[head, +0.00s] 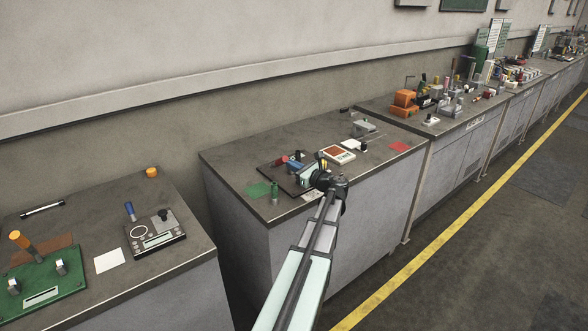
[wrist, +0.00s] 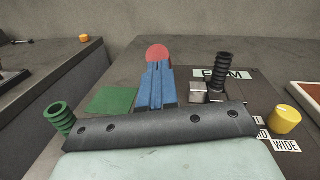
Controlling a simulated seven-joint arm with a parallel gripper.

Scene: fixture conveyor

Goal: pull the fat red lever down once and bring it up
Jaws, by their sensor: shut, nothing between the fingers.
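The red lever shows as a thick rounded red end (wrist: 158,51) just beyond my fingertips in the wrist view. In the head view its red end (head: 283,159) stands over a dark plate on the middle bench. The blue fingers of my gripper (wrist: 158,68) are together with nothing between them and point at the red end. In the head view my gripper (head: 292,164) is beside the lever, to its right. I cannot tell whether the fingertips touch it. The fingers hide the lever's lower part and its base.
A black ribbed handle (wrist: 223,72) stands right of the fingers, by a partly hidden label. A green ribbed post (wrist: 58,116) is at left and a yellow knob (wrist: 285,119) at right. A green patch (head: 258,189) lies flat on the bench. Gaps separate neighbouring benches.

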